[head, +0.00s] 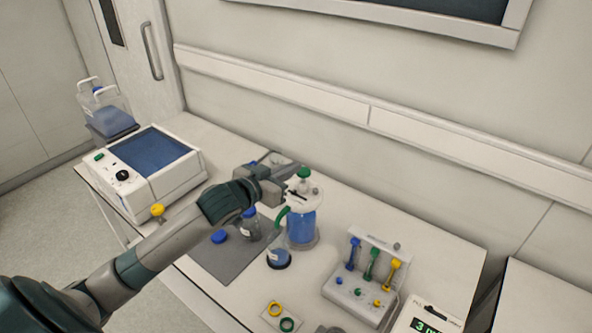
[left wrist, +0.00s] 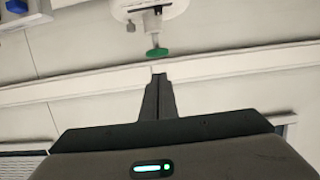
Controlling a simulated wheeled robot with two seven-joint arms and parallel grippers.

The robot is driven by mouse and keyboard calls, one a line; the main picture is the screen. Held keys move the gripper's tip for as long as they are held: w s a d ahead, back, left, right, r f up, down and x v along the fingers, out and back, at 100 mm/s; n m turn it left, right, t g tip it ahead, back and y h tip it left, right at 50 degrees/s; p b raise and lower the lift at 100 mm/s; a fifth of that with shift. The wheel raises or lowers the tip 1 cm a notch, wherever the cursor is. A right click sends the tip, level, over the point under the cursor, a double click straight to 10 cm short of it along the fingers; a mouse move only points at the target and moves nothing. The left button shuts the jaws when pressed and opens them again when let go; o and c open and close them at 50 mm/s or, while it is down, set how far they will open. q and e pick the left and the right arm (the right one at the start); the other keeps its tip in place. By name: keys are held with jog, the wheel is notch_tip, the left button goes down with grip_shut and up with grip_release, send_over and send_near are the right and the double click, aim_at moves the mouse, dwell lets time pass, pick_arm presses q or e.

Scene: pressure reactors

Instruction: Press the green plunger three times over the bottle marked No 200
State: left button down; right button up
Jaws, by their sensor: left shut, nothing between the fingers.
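The dispenser (head: 302,228) stands on the bench, with blue liquid, a white head and a green spout. Its green plunger (head: 303,172) tops the head; the plunger also shows in the left wrist view (left wrist: 157,52). A small labelled bottle (head: 279,259) stands under the spout; its mark is too small to read. Another bottle (head: 250,224) with a blue top stands left of it on the dark mat. My left gripper (head: 290,173) is shut and empty beside the plunger. In the left wrist view its closed fingertips (left wrist: 159,78) point at the plunger, with a small apparent gap.
A blue cap (head: 219,237) lies on the grey mat (head: 213,262). A white device (head: 160,170) stands at the left. A rack (head: 360,290) with blue, green and yellow tools, coloured rings (head: 275,309) and a display device (head: 428,320) stand right and front. The wall is close behind.

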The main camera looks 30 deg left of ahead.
pick_arm(q)
jog(key=b+v, duration=0.2)
jog(key=v, duration=0.5)
dwell(0.3)
dwell(2.2)
